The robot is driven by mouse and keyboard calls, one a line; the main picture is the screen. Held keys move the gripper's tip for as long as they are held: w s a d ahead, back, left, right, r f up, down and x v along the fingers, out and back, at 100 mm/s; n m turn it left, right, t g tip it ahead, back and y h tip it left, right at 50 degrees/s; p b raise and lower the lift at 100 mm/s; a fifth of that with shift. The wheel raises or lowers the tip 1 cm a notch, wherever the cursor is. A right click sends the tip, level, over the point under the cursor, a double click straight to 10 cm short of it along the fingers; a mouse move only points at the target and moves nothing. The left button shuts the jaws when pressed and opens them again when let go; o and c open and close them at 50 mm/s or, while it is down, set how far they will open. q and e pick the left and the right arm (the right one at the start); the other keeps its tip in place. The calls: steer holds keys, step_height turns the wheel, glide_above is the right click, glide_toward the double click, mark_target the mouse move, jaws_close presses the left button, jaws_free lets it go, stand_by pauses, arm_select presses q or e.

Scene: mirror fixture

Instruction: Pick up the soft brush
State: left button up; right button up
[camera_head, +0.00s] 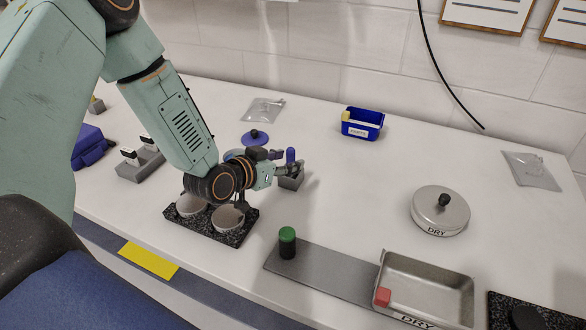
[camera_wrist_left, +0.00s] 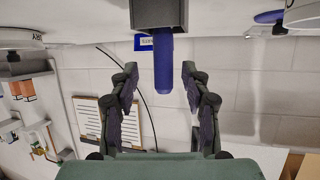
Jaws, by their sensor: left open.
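The soft brush appears to be the upright blue-violet handle (camera_head: 290,156) standing in a small grey block (camera_head: 290,181); its bristles are hidden. In the left wrist view, which is upside down, the handle (camera_wrist_left: 163,66) hangs from the dark block (camera_wrist_left: 158,14) and lines up between the two fingers. My left gripper (camera_head: 284,169) is beside the handle, just above the block. The wrist view shows its fingers (camera_wrist_left: 160,80) open, with a gap on both sides of the handle. My right gripper is not in view.
A black tray with two pale cups (camera_head: 228,217) lies under my left wrist. A green-topped cylinder (camera_head: 287,241) stands on a grey plate in front. A metal tray (camera_head: 455,270) and round lid (camera_head: 440,212) are right. The table's middle is clear.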

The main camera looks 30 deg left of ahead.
arm_select(q)
steer(key=shift+w+a+f, duration=0.1)
steer(key=shift+w+f, duration=0.2)
steer(key=shift+w, duration=0.4)
steer(key=shift+w+f, duration=0.3)
steer(key=shift+w, duration=0.35)
steer(key=shift+s+d+r, duration=0.1)
steer(key=shift+d, duration=0.1)
steer(key=shift+c, duration=0.7)
steer(key=shift+a, duration=0.15)
steer(key=c, duration=0.6)
jaws_close()
